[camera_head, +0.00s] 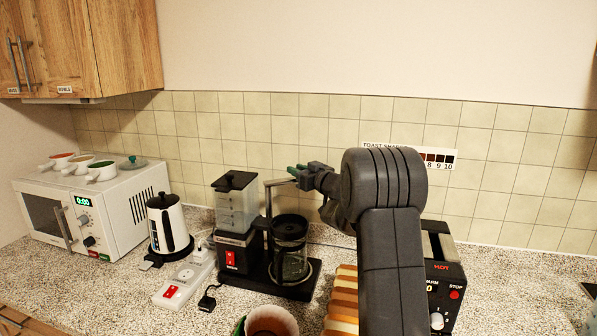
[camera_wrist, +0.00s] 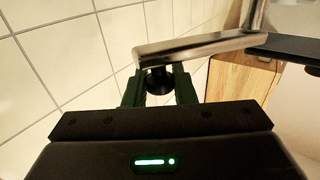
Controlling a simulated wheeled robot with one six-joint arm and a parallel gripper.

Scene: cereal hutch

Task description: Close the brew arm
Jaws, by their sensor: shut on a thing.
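The brew arm (camera_head: 279,182) is a silver metal bar bent at the top of an upright post on the coffee maker (camera_head: 233,240). It points right, above the glass carafe (camera_head: 291,262). In the wrist view the bar (camera_wrist: 195,48) crosses in front of my fingers, with a dark round knob (camera_wrist: 157,82) under its free end. My gripper (camera_head: 295,172) is at that end, its green fingers (camera_wrist: 158,88) on either side of the knob and shut on it. Part of the bar's end is hidden by my gripper in the head view.
A white kettle (camera_head: 168,222) and microwave (camera_head: 92,205) stand to the left. A power strip (camera_head: 184,283) lies in front of the kettle. A cup (camera_head: 272,322) is at the front.

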